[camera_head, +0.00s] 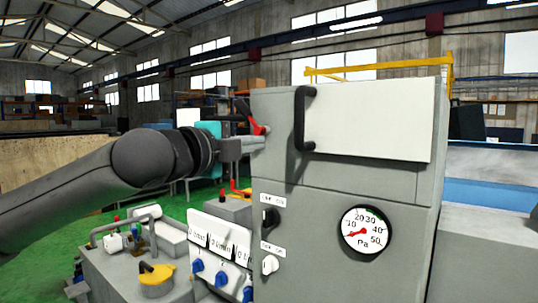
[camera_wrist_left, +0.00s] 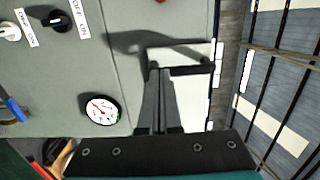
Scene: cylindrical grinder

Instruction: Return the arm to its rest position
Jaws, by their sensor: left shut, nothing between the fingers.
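My left arm comes in from the left in the head view, reaching toward the grey machine cabinet (camera_head: 345,185). My left gripper (camera_head: 258,144) is shut and empty, its fingertips close to the cabinet's left front edge, just below a red lever (camera_head: 258,127). I cannot tell whether the fingertips touch anything. In the wrist view the shut fingers (camera_wrist_left: 158,72) point at the cabinet face, near a white panel (camera_wrist_left: 180,95) and its dark handle. My right gripper is not in view.
The cabinet front bears a black handle (camera_head: 302,118), a round gauge (camera_head: 365,231), a black knob (camera_head: 270,217) and a white knob (camera_head: 269,264). A lower control box (camera_head: 217,245) with blue knobs stands below my gripper. Green floor (camera_head: 50,250) is open at left.

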